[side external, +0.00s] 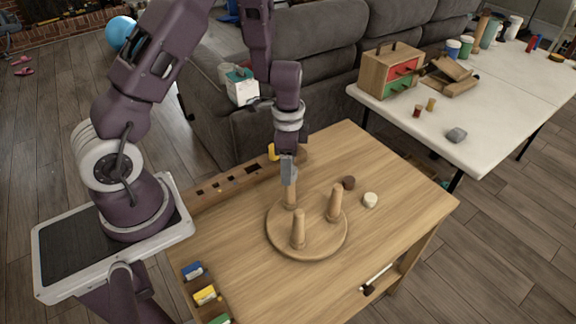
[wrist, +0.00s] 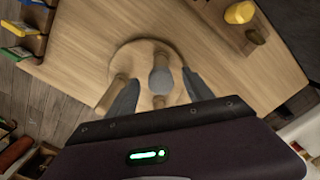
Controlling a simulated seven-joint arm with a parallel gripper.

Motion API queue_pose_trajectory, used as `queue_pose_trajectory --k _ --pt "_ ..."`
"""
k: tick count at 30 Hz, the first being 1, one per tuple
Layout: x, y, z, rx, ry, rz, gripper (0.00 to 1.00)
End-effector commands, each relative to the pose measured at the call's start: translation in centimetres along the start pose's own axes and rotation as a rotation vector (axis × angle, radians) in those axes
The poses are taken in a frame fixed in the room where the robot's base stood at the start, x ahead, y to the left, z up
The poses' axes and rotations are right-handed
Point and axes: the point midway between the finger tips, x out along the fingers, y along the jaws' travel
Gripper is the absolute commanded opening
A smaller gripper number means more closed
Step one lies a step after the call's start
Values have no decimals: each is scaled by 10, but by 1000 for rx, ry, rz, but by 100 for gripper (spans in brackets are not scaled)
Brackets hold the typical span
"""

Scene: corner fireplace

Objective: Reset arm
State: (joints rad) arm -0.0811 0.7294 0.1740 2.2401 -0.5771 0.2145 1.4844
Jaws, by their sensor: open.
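My gripper (side external: 289,172) points down over the wooden table, at the far peg of a round wooden base (side external: 310,248) with three upright pegs. In the wrist view its two fingers (wrist: 160,92) are spread apart over the same base (wrist: 128,62). A grey rounded thing (wrist: 161,80) shows between the fingers, in line with a peg; I cannot tell whether it sits on the peg or touches a finger. The near peg (side external: 298,229) and the right peg (side external: 335,203) are bare.
Coloured blocks (side external: 204,295) line the table's near left edge. A white table (side external: 490,105) holds a wooden box (side external: 390,70). A grey sofa (side external: 320,40) stands behind. The wooden table's right part is clear.

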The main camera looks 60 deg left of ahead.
Motion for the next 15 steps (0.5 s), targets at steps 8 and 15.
queue_pose_trajectory --k 8,15 --pt "-54 -1 -1 0 4 -5 60" --pt "-126 27 -11 -109 109 -13 60"
